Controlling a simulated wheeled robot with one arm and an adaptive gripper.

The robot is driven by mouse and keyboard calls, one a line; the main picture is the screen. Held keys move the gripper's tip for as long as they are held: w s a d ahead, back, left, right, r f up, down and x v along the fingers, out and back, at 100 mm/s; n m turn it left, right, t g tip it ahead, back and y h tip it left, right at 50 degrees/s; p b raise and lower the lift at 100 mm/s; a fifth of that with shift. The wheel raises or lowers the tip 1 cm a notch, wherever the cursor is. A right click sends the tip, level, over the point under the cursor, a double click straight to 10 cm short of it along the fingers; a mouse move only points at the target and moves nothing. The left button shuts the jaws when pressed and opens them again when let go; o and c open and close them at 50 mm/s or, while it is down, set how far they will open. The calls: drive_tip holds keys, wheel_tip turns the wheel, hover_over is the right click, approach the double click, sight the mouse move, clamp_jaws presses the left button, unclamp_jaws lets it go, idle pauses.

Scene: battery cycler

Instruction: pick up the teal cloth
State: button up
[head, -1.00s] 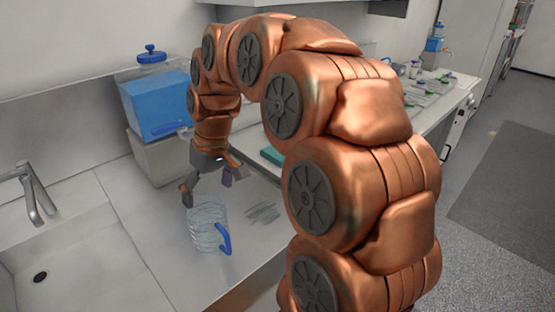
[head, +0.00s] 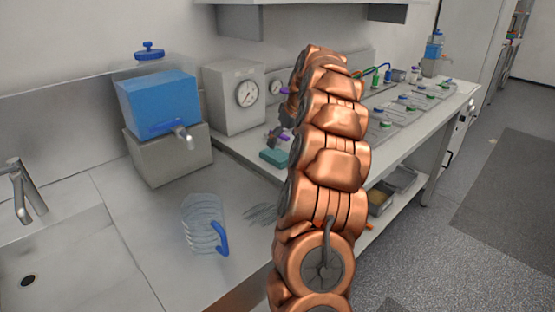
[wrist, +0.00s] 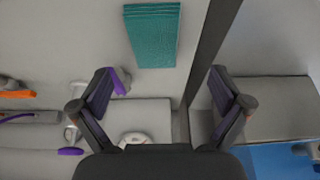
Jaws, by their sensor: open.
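The teal cloth (head: 273,157) lies folded flat on the light bench, near its left end, in the head view. In the wrist view the teal cloth (wrist: 152,36) is at the top, above and beyond the fingertips. My gripper (wrist: 162,78) is open, with its two dark fingers spread wide and nothing between them. The cloth is apart from both fingers. In the head view my copper arm hides most of the gripper, and part of the bench to the right of the cloth.
A grey gauge box (head: 236,96) stands behind the cloth. A blue tank (head: 160,104) with a tap is left of it. A clear jug (head: 203,224) with a blue handle stands on the lower counter, near the sink (head: 75,250). Trays with small bottles (head: 412,103) line the bench's far end.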

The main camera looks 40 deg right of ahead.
sight(277, 154)
drive_tip(key=shift+x, duration=1.2)
drive_tip(key=shift+w+d+p+x, duration=0.15)
drive_tip(key=shift+p+x, duration=0.1)
drive_tip(key=shift+x, duration=0.65)
drive_tip(key=shift+w+d+p+x, duration=0.15)
drive_tip(key=shift+p+x, duration=0.1)
drive_tip(key=shift+x, duration=0.6)
drive_tip(key=shift+s+d+p+x, duration=0.15)
drive_tip(key=shift+p+x, duration=0.1)
drive_tip(key=shift+x, duration=0.65)
drive_tip(key=shift+w+r, duration=0.1)
drive_tip(key=shift+r, duration=0.05)
drive_tip(key=c, duration=1.2)
